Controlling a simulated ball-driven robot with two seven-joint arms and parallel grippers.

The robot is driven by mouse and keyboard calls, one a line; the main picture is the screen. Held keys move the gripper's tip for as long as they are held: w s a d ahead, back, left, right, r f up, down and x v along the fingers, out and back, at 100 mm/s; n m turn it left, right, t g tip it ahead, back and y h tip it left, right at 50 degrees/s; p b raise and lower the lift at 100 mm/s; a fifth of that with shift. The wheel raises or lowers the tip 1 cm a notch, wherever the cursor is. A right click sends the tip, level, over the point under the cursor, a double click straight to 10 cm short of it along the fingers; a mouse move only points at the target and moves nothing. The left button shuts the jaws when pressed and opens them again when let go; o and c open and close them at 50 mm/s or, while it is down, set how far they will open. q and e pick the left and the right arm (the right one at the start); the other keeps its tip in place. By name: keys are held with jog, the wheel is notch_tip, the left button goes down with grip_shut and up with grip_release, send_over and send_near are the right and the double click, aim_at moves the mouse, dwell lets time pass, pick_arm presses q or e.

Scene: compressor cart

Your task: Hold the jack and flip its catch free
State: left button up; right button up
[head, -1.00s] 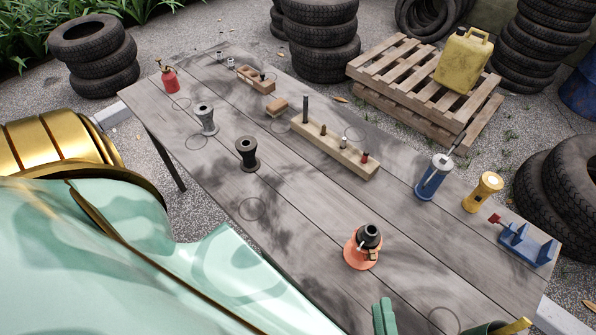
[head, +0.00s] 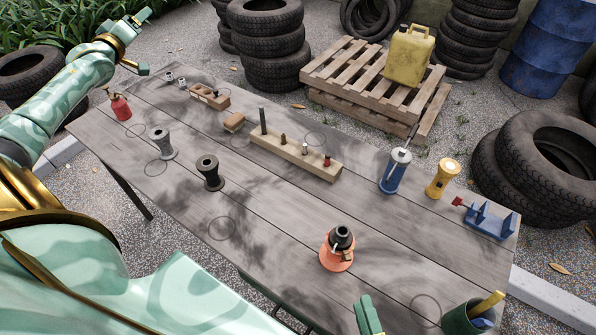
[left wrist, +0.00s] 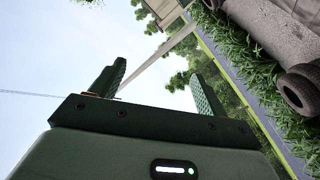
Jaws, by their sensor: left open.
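The jack (head: 337,250) stands upright on the table in the head view, with an orange base, a black top and a small catch on its side. The catch's exact position is too small to tell. My left gripper (head: 143,42) is raised at the upper left, beyond the table's far left end, open and far from the jack. Its spread, empty fingers also show in the left wrist view (left wrist: 155,80) against sky and bushes. Of my right gripper (head: 368,316), only a green finger shows at the bottom edge, just in front of the jack; the rest is cut off.
The table around the jack is mostly clear.

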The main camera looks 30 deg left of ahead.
pick_arm(q)
jog(key=w+d+f+m+g+h, duration=0.1)
jog(key=w+d+f+m+h, duration=0.2)
jog(key=d, duration=0.4)
jog(key=w+d+f+m+h, duration=0.2)
jog(key=w+d, duration=0.2)
jog(key=d, duration=0.3)
jog(key=w+d+f+m+g+h, duration=0.1)
jog(key=w+d+f+m+h, duration=0.2)
jog(key=d, duration=0.5)
jog(key=w+d+f+m+g+h, duration=0.1)
jog(key=d+f+m+g+h, duration=0.15)
jog(key=d, duration=0.65)
jog(key=d+f+m+g+h, duration=0.1)
jog(key=d+m, duration=0.3)
jog(key=d, duration=0.4)
jog(key=m+g+h, duration=0.1)
jog(key=m+g, duration=1)
jog(key=m, duration=0.5)
send_over(343, 233)
jog(key=a, duration=0.6)
notch_tip(343, 233, down, 4)
jog(key=x, duration=1.5)
jog(key=shift+s+d+f, duration=0.15)
jog(key=shift+s+d, duration=0.15)
jog(key=shift+d, duration=0.1)
jog(key=shift+d+f, duration=0.25)
jog(key=shift+f, duration=0.35)
grip_shut()
